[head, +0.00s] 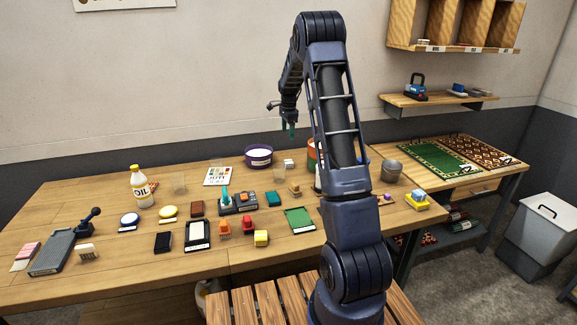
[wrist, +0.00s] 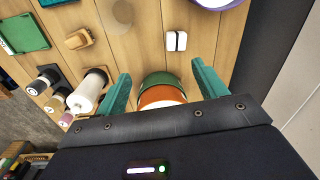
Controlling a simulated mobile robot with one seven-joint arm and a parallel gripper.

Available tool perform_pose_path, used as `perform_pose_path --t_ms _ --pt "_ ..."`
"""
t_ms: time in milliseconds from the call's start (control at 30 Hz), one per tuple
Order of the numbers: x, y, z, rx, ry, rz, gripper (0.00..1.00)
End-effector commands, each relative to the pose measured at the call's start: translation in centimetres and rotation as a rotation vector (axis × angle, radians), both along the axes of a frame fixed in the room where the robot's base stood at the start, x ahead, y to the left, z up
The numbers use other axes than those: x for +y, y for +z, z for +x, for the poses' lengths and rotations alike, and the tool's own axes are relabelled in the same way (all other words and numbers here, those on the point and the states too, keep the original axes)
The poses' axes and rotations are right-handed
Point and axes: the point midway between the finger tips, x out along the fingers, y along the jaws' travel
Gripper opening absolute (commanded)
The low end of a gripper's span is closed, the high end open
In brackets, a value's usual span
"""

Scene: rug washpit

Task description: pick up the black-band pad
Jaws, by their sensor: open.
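The likely black-band pad is a small white block with a dark band across it (wrist: 176,41), lying on the table in the wrist view. In the head view a small whitish block (head: 289,163) sits beside the purple bowl at the back; its band is too small to make out there. My gripper (wrist: 160,70) has its two teal fingers apart with nothing held. In the head view my gripper (head: 289,130) hangs above the back of the table, pointing down, clear of the pad.
An orange and green container (wrist: 161,90) shows between my fingers, below them. The purple bowl (head: 258,157) stands close to the pad. A white bottle (wrist: 90,90) and smaller bottles stand nearby. A tan-wood block (wrist: 78,39) and green tray (head: 300,220) lie nearer the front.

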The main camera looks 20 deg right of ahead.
Motion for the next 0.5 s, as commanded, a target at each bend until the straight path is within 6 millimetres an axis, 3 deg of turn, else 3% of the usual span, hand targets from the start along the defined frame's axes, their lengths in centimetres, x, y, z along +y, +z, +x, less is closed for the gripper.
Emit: perform_pose_path --t_ms 33,200,333,500 --pt "-0.2 -1.8 1.1 0.013 -0.033 -0.001 0.71" --pt "-0.8 -5.9 3.9 0.038 -0.137 -0.003 0.71" --pt "-1.1 -8.0 5.1 0.05 -0.187 -0.006 0.71" --pt "-1.2 -9.2 5.7 0.055 -0.213 -0.006 0.71"
